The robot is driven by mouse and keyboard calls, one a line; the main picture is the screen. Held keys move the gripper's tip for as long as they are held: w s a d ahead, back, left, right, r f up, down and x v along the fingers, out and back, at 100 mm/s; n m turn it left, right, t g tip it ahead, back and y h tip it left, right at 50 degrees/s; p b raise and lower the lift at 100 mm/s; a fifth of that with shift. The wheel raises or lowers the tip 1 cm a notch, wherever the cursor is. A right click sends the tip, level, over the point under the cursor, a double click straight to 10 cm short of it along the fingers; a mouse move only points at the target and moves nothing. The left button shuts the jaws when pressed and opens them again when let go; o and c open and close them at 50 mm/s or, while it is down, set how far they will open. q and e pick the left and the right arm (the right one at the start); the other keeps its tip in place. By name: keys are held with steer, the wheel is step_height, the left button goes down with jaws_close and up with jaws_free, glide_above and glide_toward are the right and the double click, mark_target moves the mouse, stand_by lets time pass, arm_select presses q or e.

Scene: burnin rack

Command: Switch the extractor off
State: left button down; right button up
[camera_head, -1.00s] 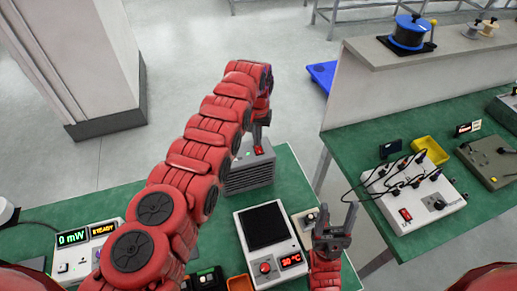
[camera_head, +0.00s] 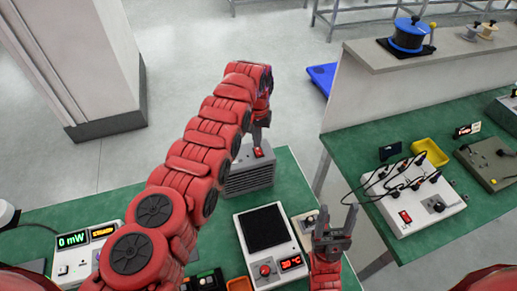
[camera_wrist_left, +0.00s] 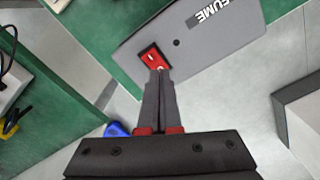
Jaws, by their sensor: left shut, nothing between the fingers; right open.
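The extractor is a grey box (camera_head: 250,178) with a slatted front at the far edge of the green bench. In the left wrist view its grey top (camera_wrist_left: 205,45) carries part of a label reading "UME", a small dark round spot and a red rocker switch (camera_wrist_left: 152,56). My left gripper (camera_wrist_left: 159,73) is shut and empty, its fingertips at the near end of the switch; contact is hard to tell. In the head view the left gripper (camera_head: 258,148) points down at the red switch (camera_head: 258,153). My right gripper (camera_head: 334,222) is open and empty over the bench's right part.
A white hotplate-like unit (camera_head: 283,246) with a black top and red display stands nearer me. A meter showing "0 mW" (camera_head: 73,240) is at left. A second bench (camera_head: 460,228) at right holds a white box with cables (camera_head: 412,217) and a yellow tray (camera_head: 430,152).

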mark_target(257, 149)
arm_select(q)
step_height(257, 149, up, 4)
steer(key=shift+f+p, duration=0.25)
steer(key=shift+p, duration=0.4)
step_height(257, 149, up, 2)
